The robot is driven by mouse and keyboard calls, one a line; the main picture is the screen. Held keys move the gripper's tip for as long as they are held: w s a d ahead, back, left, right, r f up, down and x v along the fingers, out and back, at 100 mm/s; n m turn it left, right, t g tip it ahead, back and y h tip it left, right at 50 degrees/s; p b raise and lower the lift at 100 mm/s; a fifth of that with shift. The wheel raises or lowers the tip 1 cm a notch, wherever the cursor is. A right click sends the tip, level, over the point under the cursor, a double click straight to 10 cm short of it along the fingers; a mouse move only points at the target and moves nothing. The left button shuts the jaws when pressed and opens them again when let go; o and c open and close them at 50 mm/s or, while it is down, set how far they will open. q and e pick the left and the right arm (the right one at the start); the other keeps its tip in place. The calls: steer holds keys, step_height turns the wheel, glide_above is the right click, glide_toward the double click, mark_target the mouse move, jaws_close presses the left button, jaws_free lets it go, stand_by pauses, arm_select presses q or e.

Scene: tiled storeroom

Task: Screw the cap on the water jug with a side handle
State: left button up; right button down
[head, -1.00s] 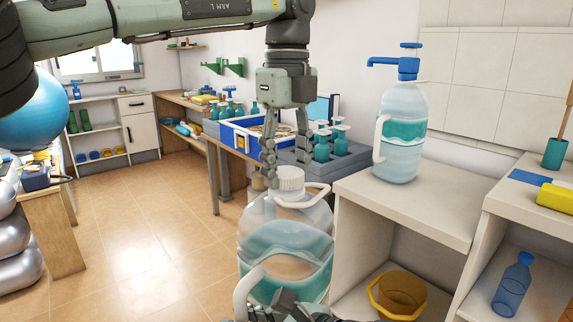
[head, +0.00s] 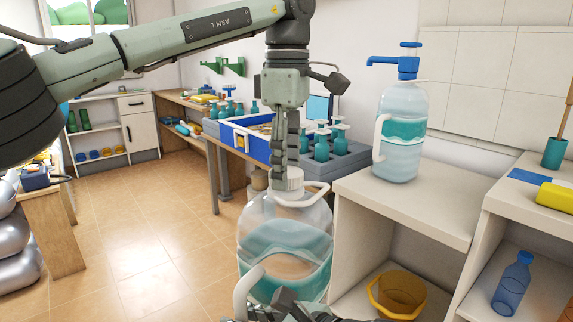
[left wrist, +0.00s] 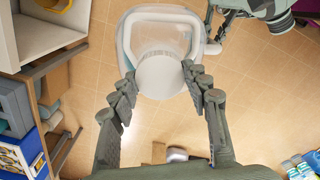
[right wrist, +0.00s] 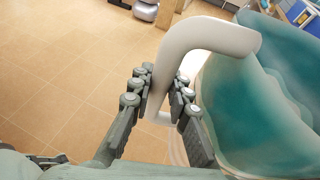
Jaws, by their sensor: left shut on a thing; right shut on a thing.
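The water jug (head: 285,248) is clear with teal water and stands upright in front of me at the centre bottom of the head view. Its white cap (head: 296,178) sits on top at the neck. My left gripper (head: 285,178) comes down from above and is shut on the cap; the left wrist view shows the cap (left wrist: 160,74) between the fingertips (left wrist: 158,82). The white side handle (right wrist: 200,42) is between the fingers of my right gripper (right wrist: 160,92), which is shut on it. In the head view the right gripper is partly cut off at the bottom edge.
A second jug (head: 402,135) with a blue pump stands on the white shelf unit (head: 420,205) at the right. An amber basin (head: 398,292) is on its lower shelf. Behind is a table with a blue crate (head: 240,140) and pump bottles. The tiled floor at left is clear.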

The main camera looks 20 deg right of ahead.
arm_select(q)
steer(key=m, duration=0.5)
steer(key=o, duration=1.4)
steer(key=shift+c, duration=0.2)
step_height(320, 180, up, 12)
